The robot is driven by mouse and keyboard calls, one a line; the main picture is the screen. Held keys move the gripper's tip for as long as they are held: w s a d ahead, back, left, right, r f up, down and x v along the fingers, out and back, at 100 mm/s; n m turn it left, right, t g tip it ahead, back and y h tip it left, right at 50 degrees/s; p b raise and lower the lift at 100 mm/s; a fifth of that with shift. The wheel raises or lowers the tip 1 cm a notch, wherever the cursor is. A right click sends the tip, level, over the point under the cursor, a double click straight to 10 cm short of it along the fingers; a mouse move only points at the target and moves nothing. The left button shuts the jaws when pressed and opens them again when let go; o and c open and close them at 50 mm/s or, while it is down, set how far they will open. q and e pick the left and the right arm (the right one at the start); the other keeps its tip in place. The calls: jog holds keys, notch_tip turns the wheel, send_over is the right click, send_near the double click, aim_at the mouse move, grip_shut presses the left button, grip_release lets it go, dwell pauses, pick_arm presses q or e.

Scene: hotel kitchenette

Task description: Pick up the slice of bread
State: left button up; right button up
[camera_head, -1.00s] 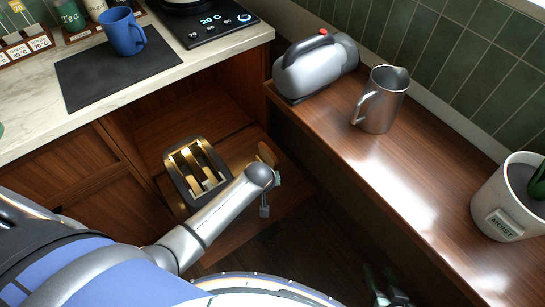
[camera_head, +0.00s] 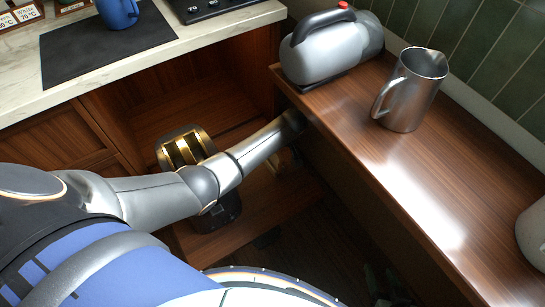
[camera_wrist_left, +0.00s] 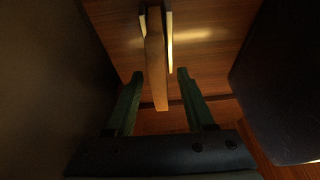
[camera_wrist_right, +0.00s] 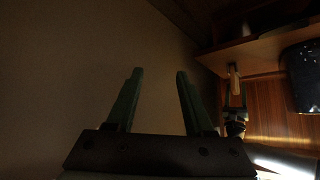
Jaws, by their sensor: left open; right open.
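The slice of bread (camera_wrist_left: 156,65) stands on edge in the left wrist view, its narrow brown crust facing the camera. My left gripper (camera_wrist_left: 156,85) is open, a finger on each side of the slice's near end, with a gap visible on both sides. The right wrist view shows the slice (camera_wrist_right: 234,76) in front of my left gripper (camera_wrist_right: 236,98).
A black toaster (camera_head: 186,148) with brass slots stands on the low wooden shelf, close to my left arm. The wooden counter (camera_head: 440,185) at right holds a silver-grey appliance (camera_head: 325,55) and a metal pitcher (camera_head: 408,92). A marble worktop is at upper left.

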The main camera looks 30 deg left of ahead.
pick_arm(q)
jog(key=shift+b+x, duration=0.3)
jog(key=shift+x, duration=0.9)
grip_shut()
pick_arm(e)
jog(key=w+r+t, duration=0.3)
jog(key=w+r, duration=0.1)
jog(key=r, duration=0.1)
jog(key=shift+w+d+r+n, duration=0.3)
jog(key=shift+r, duration=0.05)
